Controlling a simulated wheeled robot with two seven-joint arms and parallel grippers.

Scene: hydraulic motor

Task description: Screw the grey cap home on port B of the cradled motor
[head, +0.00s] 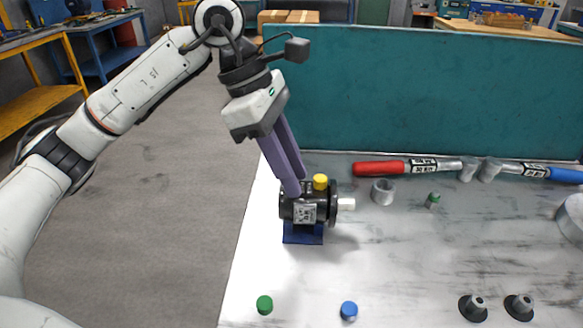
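The black motor (287,210) lies on its side in a dark blue cradle (303,236), with a pale shaft (347,204) pointing right. A yellow cap (320,182) stands on top of it, just right of my fingers. My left gripper (297,187) reaches down from the upper left, and its purple fingertips are at the top of the motor, left of the yellow cap. The fingers are close together. I cannot see whether anything is between them. I cannot make out a grey cap, and port B is not visible; the fingers cover part of the motor's top. My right gripper is out of view.
A grey ring-like part (383,191) and a small green-topped part (433,200) stand right of the motor. Red-handled (379,168) and blue-handled (565,175) tools lie along the teal panel (420,90). A green cap (264,305), blue cap (349,311) and black flanged parts (473,308) sit in front.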

